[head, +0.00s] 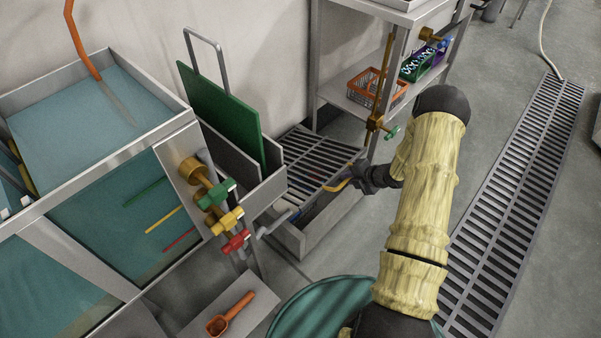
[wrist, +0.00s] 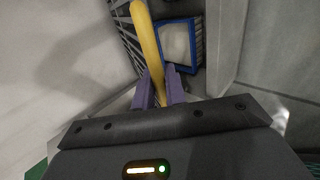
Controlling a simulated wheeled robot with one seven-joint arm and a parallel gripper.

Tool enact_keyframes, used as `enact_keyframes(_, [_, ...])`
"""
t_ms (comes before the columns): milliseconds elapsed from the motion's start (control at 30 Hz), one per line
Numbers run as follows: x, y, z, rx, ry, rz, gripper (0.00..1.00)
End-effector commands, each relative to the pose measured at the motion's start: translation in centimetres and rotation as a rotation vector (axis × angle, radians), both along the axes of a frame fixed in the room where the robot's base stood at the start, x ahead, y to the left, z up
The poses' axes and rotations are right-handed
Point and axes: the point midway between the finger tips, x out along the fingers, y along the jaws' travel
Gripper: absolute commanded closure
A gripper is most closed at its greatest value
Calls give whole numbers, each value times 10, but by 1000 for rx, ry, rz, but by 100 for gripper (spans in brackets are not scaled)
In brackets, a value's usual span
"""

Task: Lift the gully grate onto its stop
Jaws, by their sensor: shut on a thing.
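The gully grate (head: 318,158) is a dark slatted panel over a grey box-shaped gully (head: 318,228) beside the tank. It looks tilted, with the gully's inside showing below its near edge. A yellow handle (head: 338,185) is at its near right side. My gripper (head: 360,178) is at this handle. In the wrist view my purple fingers (wrist: 160,90) are shut on the yellow handle (wrist: 149,38), and the grate's bars (wrist: 126,38) show to its left. I cannot make out the stop.
A blue-framed basket (wrist: 180,45) sits inside the gully. A green board (head: 220,112) stands in a grey rack just left of the grate. Coloured valves (head: 222,205) project near the gully's left. A shelf (head: 345,95) with an orange basket (head: 376,88) stands behind.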

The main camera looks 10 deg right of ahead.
Motion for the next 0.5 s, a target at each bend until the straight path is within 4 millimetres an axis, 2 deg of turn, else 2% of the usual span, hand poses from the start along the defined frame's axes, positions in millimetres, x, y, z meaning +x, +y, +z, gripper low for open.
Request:
enact_keyframes(67, [2, 1, 8, 0, -3, -1, 100])
enact_keyframes(500, [4, 2, 12, -2, -1, -1, 100])
